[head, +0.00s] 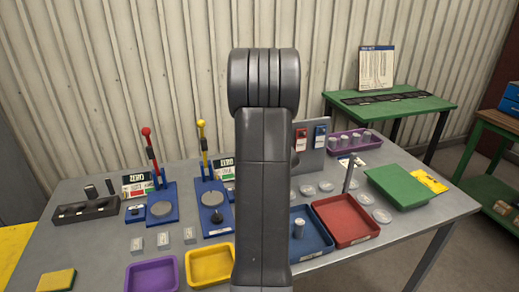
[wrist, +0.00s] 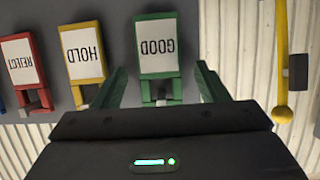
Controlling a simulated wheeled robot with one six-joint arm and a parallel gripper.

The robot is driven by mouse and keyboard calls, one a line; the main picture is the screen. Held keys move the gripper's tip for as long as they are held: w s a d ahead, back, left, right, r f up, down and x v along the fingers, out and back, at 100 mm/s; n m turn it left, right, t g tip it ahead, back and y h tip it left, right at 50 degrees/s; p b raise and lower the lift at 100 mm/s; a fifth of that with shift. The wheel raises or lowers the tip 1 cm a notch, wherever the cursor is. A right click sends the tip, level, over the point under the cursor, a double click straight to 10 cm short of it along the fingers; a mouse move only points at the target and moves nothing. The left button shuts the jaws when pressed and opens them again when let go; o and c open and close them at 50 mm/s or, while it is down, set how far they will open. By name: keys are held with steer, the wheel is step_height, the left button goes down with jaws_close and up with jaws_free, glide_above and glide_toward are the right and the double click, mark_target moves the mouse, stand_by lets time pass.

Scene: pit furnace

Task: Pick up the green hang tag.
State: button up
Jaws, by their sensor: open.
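The green hang tag (wrist: 157,47) has a white face reading "GOOD", upside down in the wrist view. It hangs on the grey upright panel (wrist: 215,20) by a green clip or hook at its lower end in that view. My gripper (wrist: 160,68) is open, with one finger on each side of the tag's hook end. A gap shows on both sides, and no contact is visible. In the head view my arm hides the green tag and my gripper.
A yellow "HOLD" tag (wrist: 83,53) and a red "REJECT" tag (wrist: 21,63) hang to the left in the wrist view. A yellow rod with a ball end (wrist: 282,60) is at the right. Trays, including a red one (head: 346,220), and gauge stands crowd the bench.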

steer(key=c, duration=1)
steer(key=shift+r, duration=0.1)
steer(key=shift+c, duration=0.2)
steer(key=s+d+r+p, duration=0.1)
steer(key=s+r+p, duration=0.2)
steer(key=r, duration=1.2)
steer(key=shift+s, duration=0.4)
